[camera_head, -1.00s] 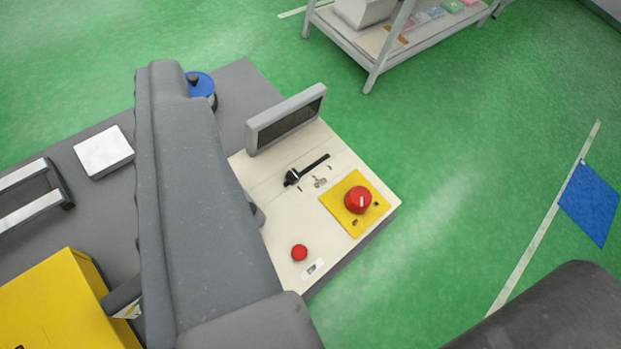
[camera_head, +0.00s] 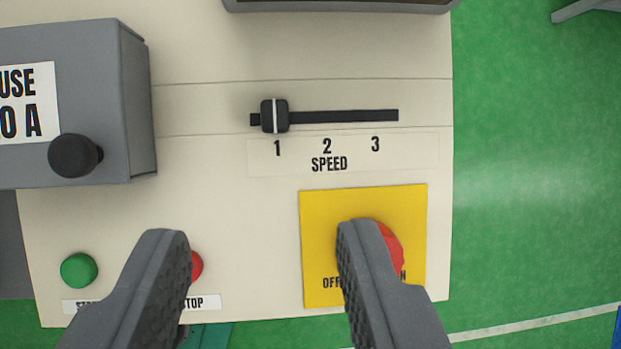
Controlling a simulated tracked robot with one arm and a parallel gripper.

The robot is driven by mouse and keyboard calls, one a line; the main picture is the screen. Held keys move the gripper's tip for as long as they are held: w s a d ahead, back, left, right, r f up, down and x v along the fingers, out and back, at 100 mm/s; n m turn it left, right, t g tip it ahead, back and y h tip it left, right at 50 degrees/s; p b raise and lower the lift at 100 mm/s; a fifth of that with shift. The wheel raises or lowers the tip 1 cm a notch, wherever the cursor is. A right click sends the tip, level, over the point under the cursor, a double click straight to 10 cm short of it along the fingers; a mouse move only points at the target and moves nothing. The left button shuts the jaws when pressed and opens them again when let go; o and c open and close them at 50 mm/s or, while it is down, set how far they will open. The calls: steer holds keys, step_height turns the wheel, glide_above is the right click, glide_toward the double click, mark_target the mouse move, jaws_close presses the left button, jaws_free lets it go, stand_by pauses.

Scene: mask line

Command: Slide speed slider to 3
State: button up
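The speed slider (camera_head: 274,116) is a black knob with a white line, at the left end of a dark horizontal slot (camera_head: 345,116). It stands above the number 1 on the SPEED label (camera_head: 329,164); the 3 is toward the slot's right end. My gripper (camera_head: 260,240) is open and empty, its two fingers spread in the lower part of the view, below the slider in the picture and apart from it. The fingers partly cover the red knob and the STOP button.
A red knob (camera_head: 391,248) sits on a yellow plate (camera_head: 320,215) at lower right. A green button (camera_head: 79,270) and a red button (camera_head: 196,266) are at lower left. A grey box (camera_head: 135,100) with a black knob (camera_head: 72,156) stands left. A grey-framed display (camera_head: 340,5) edges the top.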

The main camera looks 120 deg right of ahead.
mark_target(276, 122)
steer(key=x, duration=1.4)
steer(key=shift+s+d+f, duration=0.15)
steer(key=shift+s+f, duration=0.1)
steer(key=shift+f, duration=0.1)
jaws_close()
steer(key=shift+w, duration=0.1)
